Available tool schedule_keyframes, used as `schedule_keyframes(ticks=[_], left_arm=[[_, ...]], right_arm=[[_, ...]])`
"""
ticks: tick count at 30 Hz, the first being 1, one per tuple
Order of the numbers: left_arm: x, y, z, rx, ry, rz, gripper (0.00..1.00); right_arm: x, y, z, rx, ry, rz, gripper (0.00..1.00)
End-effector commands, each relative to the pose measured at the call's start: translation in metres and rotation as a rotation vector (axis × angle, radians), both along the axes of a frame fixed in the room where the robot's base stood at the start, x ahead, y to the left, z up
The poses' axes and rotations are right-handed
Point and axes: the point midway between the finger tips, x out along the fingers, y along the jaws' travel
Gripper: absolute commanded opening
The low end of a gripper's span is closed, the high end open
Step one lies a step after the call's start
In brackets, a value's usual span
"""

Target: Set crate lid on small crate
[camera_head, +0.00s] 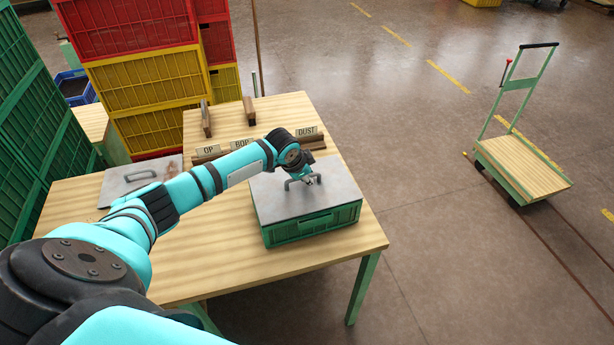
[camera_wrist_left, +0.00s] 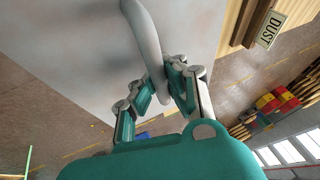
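The grey crate lid (camera_head: 277,205) lies over the top of the small green crate (camera_head: 312,225), roughly level and lined up with its edges. I cannot tell whether a small gap is left between them. My left gripper (camera_head: 306,181) is at the lid's raised handle. In the left wrist view the handle (camera_wrist_left: 148,42) runs between the two fingers of the left gripper (camera_wrist_left: 163,84), which look closed against its sides. The lid's grey surface (camera_wrist_left: 70,50) fills the upper left there. My right gripper is not in view.
A second grey plate with a handle (camera_head: 117,184) lies on the wooden table (camera_head: 340,262) at left. Wooden holders with labels, one reading DUST (camera_head: 307,132), stand behind the crate. Red and yellow crates (camera_head: 150,85) are stacked behind. A trolley (camera_head: 525,170) stands at right.

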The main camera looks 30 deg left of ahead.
Motion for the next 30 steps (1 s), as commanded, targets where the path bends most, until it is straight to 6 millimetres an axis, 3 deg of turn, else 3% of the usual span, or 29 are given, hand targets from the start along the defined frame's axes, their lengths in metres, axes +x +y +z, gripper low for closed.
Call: schedule_keyframes(ticks=[30], left_arm=[[-0.0003,-0.0001,-0.0086,0.0,0.001,0.0,0.0]], right_arm=[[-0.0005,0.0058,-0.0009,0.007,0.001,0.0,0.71]])
